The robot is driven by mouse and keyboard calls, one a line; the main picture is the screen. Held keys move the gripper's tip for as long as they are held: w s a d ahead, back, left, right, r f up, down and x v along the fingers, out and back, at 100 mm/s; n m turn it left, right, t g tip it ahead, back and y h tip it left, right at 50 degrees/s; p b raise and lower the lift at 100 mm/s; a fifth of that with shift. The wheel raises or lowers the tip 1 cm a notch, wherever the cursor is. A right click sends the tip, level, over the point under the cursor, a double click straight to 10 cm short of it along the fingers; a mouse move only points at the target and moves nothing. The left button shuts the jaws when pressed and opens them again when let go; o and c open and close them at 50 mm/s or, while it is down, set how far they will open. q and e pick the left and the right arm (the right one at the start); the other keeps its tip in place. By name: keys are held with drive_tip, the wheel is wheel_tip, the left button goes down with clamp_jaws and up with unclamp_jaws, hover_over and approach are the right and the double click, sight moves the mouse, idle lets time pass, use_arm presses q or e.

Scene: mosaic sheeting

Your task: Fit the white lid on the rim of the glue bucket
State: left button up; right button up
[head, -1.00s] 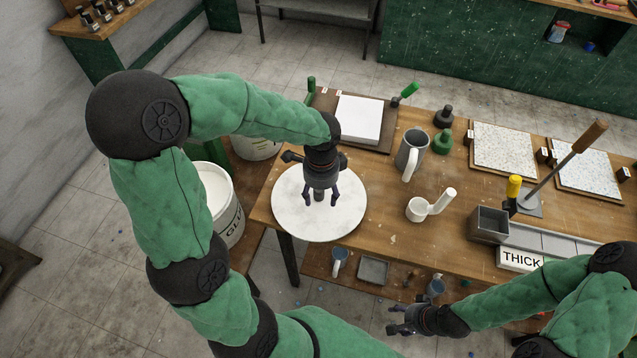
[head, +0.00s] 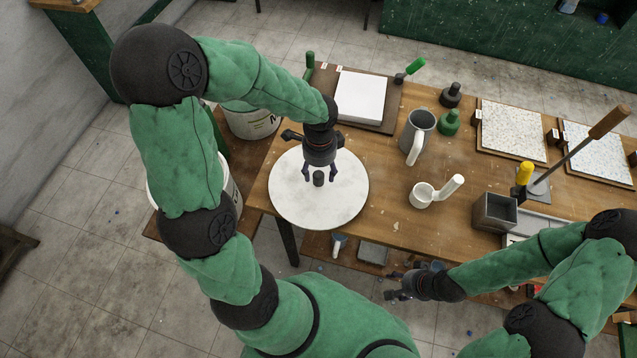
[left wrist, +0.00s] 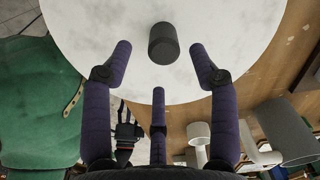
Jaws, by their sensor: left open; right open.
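The white lid (head: 341,206) is a flat round disc with a dark knob (head: 319,179) at its middle. It lies on the left end of the wooden table and overhangs the edge. My left gripper (head: 320,175) is open just above the lid. In the left wrist view, the knob (left wrist: 163,43) stands ahead of the spread fingers (left wrist: 161,50), apart from them. The glue bucket (head: 232,193) stands left of the table, mostly hidden behind my left arm; its label cannot be read. My right gripper (head: 398,287) is open and empty by the table's front edge.
Another labelled bucket (head: 252,124) stands behind the lid. A white slab (head: 361,97), a grey jug (head: 417,130), a white cup with a handle (head: 422,195) and a metal box (head: 494,211) are on the table (head: 385,200). Bare tabletop lies right of the lid.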

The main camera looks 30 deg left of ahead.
sight(318, 174)
use_arm(q)
drive_tip(key=f, duration=0.1)
drive_tip(key=f+b, duration=0.1)
drive_tip(key=f, duration=0.3)
drive_tip(key=shift+w+a, duration=0.2)
drive_tip(key=shift+a, duration=0.1)
drive_tip(key=shift+r, duration=0.1)
clamp_jaws()
